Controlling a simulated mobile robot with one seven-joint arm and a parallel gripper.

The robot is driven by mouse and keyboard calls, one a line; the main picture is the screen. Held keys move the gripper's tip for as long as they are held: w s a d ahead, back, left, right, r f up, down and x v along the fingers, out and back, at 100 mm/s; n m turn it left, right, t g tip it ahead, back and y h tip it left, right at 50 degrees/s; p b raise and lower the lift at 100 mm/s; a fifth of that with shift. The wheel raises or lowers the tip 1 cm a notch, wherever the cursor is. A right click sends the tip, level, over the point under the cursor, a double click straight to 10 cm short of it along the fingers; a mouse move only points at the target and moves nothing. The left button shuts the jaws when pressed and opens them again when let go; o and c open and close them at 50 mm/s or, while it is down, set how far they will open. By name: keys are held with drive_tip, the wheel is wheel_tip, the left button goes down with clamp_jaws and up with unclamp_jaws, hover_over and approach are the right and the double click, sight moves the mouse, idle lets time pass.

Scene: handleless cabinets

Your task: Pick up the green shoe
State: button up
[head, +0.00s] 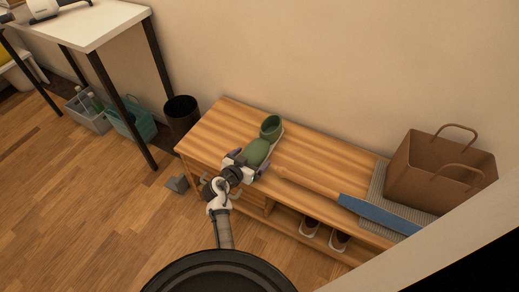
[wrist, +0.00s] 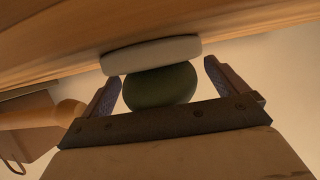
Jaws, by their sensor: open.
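The green shoe (head: 259,150) stands on the wooden bench (head: 222,122), toward its left part. Its opening points to the back right and its toe to my gripper. My gripper (head: 244,161) is at the toe end, low over the bench top. In the wrist view the green toe (wrist: 160,86) and pale sole (wrist: 152,54) show between the two fingers of my gripper (wrist: 161,88). The fingers are open, one on each side of the toe, with small gaps visible. The heel is hidden in the wrist view.
A blue-bladed bat with a wooden handle (head: 376,212) lies on the bench to the right. A brown paper bag (head: 424,170) stands on a grey mat at the right end. A dark bin (head: 181,116) stands left of the bench. More shoes (head: 310,227) sit on the lower shelf.

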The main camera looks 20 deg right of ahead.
drive_tip(key=shift+w+d+f, duration=0.15)
drive_tip(key=shift+w+d, duration=0.05)
drive_tip(key=shift+d, duration=0.05)
drive_tip(key=shift+c, duration=0.5)
drive_tip(key=c, duration=0.9)
drive_tip(key=shift+c, duration=1.1)
